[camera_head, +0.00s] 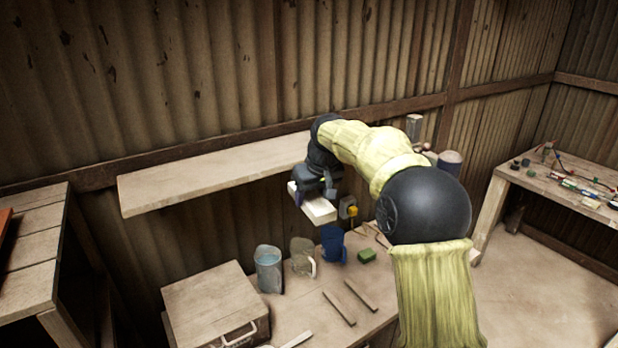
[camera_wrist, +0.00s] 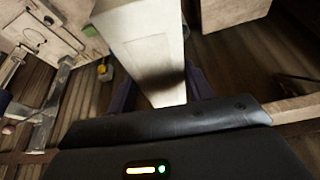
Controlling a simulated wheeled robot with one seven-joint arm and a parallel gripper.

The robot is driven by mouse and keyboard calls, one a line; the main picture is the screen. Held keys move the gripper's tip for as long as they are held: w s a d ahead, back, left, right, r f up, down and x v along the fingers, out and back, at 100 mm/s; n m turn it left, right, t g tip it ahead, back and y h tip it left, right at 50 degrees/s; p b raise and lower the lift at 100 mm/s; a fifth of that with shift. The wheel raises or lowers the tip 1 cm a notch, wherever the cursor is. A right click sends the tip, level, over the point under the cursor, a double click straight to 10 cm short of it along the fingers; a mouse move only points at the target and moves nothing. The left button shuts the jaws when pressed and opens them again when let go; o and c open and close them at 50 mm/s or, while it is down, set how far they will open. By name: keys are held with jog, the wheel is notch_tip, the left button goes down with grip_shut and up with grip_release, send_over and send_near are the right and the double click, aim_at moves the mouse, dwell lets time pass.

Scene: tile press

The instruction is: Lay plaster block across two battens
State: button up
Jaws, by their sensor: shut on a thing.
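The plaster block (camera_head: 316,209) is a pale, oblong slab held in my gripper (camera_head: 312,192), up in the air above the workbench and in front of the wall shelf. In the wrist view the plaster block (camera_wrist: 147,45) fills the upper middle, and my gripper (camera_wrist: 160,98) is shut on its near end, with the dark fingers partly hidden. The two battens are thin wooden strips lying side by side on the workbench: the left batten (camera_head: 339,307) and the right batten (camera_head: 361,295). They lie apart, with bare bench between them, below the held block.
On the workbench (camera_head: 312,318) stand a grey container (camera_head: 268,269), a glass mug (camera_head: 302,258), a blue container (camera_head: 333,244) and a green block (camera_head: 367,256). A wooden box (camera_head: 215,305) is at the left. The wall shelf (camera_head: 210,178) runs behind my gripper.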

jog(key=s+d+f+m+b, duration=0.15)
jog(key=d+f, duration=0.25)
jog(key=f, duration=0.8)
jog(key=s+d+f+m+b, duration=0.1)
jog(key=s+d+f, duration=0.15)
jog(key=f, duration=1.05)
jog(key=s+d+f+m+h+b, duration=0.1)
jog(key=s+d+f, duration=0.3)
jog(key=f, duration=0.3)
jog(key=s+d+f+m+h+b, duration=0.1)
jog(key=s+d+f+m, duration=0.1)
jog(key=s+d+f, duration=0.3)
notch_tip(320, 180, down, 2)
jog(key=shift+s+d+f+t, duration=0.15)
jog(key=shift+s+d+t, duration=0.1)
jog(key=shift+s+t, duration=0.2)
